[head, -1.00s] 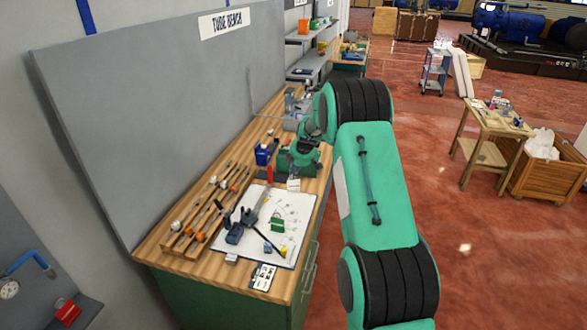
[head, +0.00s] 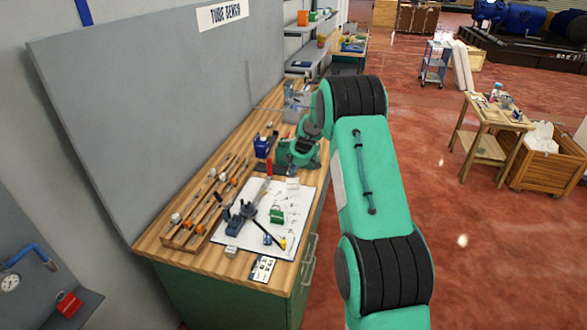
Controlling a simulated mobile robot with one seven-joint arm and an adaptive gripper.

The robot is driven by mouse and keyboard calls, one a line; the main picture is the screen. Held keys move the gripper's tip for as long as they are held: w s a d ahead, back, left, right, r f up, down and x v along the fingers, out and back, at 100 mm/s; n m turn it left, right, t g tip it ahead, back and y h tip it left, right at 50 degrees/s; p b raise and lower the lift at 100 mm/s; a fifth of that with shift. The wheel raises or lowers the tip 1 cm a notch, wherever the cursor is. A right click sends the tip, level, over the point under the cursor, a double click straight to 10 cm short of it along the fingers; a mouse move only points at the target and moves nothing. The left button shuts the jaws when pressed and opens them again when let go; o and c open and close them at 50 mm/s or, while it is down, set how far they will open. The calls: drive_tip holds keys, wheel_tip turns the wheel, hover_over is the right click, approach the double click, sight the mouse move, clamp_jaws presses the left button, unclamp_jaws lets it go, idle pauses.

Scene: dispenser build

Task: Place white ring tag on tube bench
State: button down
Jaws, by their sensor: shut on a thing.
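The tube bench (head: 215,271) is a long wooden-topped workbench with a green base, under a grey panel lettered TUBE BENCH. My green arm reaches over its right edge. My gripper (head: 289,174) is low over the bench top, behind the white sheet, mostly hidden by my own wrist. It is shut on a small pale thing, which seems to be the white ring tag (head: 292,183). The ring's shape is too small to make out. I cannot tell whether the tag touches the bench.
A wooden rack (head: 180,243) with long tools lies at the left. The white sheet (head: 254,242) bears a green block (head: 277,214) and a dark blue tool (head: 238,217). A blue container (head: 262,145) stands near my gripper. A printed card (head: 263,268) lies near the front edge.

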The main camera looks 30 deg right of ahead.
sight(293, 179)
drive_tip(key=shift+f, duration=1.85)
drive_tip(key=shift+f+b, duration=0.3)
drive_tip(key=c, duration=1.8)
unclamp_jaws()
drive_tip(key=shift+s+r, duration=0.1)
drive_tip(key=shift+r, duration=0.1)
drive_tip(key=v, duration=1.1)
drive_tip(key=shift+s+r, duration=0.2)
drive_tip(key=shift+r, duration=0.05)
